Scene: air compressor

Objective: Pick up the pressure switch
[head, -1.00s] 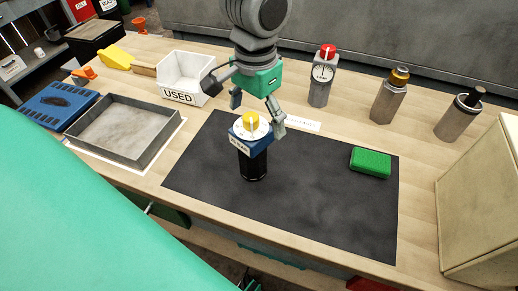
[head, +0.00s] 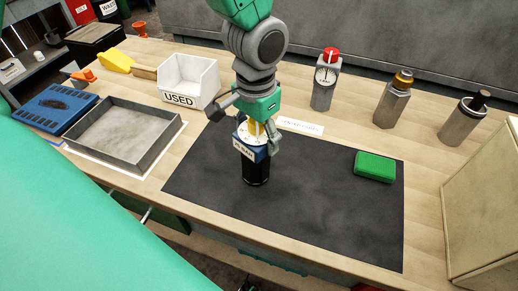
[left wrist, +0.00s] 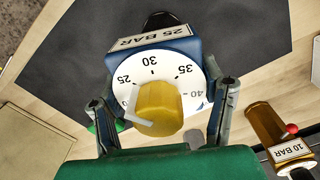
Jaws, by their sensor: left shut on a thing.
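The pressure switch (head: 257,172) stands upright on the black mat (head: 325,215). It has a black cylindrical base, a blue head with a "25 BAR" label, a white dial and a yellow knob. In the left wrist view the switch (left wrist: 185,60) fills the middle, its numbered dial facing the camera. My left gripper (head: 258,140) comes down from above and is shut on its blue head, one finger on each side. In the left wrist view the gripper (left wrist: 160,108) has the yellow knob between its fingers, nearer the palm. The palm hides part of the dial in the head view.
A white "USED" bin (head: 190,82) and a grey metal tray (head: 127,135) stand to the left. A green block (head: 375,166) lies on the mat's right. The mat's front is clear.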

